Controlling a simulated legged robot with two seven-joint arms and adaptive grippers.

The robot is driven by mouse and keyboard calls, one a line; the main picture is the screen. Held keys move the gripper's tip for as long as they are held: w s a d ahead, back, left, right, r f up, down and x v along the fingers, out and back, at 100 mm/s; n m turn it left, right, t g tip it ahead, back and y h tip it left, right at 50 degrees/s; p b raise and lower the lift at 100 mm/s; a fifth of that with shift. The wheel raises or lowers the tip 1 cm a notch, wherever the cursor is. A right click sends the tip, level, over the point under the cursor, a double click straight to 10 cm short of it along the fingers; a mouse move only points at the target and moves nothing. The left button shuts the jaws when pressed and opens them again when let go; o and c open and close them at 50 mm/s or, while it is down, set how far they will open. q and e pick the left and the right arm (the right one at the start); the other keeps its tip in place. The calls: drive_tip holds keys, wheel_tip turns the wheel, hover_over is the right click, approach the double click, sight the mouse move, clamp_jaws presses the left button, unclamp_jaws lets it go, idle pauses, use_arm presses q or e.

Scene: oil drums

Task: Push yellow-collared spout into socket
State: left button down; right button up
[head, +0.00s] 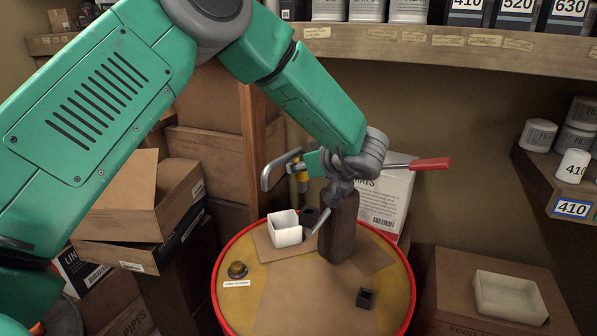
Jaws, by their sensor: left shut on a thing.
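The spout with its yellow collar (302,182) shows just left of my left gripper (328,202), its grey bent end at the far left. My left gripper is shut and appears to hold the spout above the drum; the contact is partly hidden. A second small black socket (366,298) stands at the drum's front right. A rod with a red handle (430,164) sticks out right of the gripper. My right gripper is not in view.
The red-rimmed drum (220,297) carries a white cup (285,232), a dark wooden block (340,240) close under the gripper and a round cap (237,270). Cartons (150,205) stand left; a carton with a pale tray (510,298) stands right. Shelves line the wall.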

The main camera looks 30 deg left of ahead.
sight(306, 187)
use_arm(q)
drive_tip(key=shift+d+r, duration=0.2)
drive_tip(key=shift+d, duration=0.35)
drive_tip(key=shift+d+r+n+g, duration=0.15)
drive_tip(key=shift+d+n+g, duration=0.2)
drive_tip(key=shift+d, duration=0.2)
drive_tip(key=shift+a+f, duration=0.2)
drive_tip(key=shift+f, duration=0.65)
wheel_tip(306, 187, down, 2)
drive_tip(key=shift+f+b, duration=0.1)
drive_tip(key=shift+b, duration=0.7)
drive_tip(key=shift+w+d, duration=0.1)
drive_tip(key=shift+d, duration=0.05)
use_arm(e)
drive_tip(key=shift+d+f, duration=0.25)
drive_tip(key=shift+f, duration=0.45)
use_arm(q)
drive_tip(key=shift+p, duration=0.3)
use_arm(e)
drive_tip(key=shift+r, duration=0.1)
use_arm(q)
drive_tip(key=shift+s, duration=0.2)
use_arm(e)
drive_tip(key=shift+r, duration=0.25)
use_arm(q)
drive_tip(key=shift+f+p, duration=0.3)
drive_tip(key=shift+f, duration=0.65)
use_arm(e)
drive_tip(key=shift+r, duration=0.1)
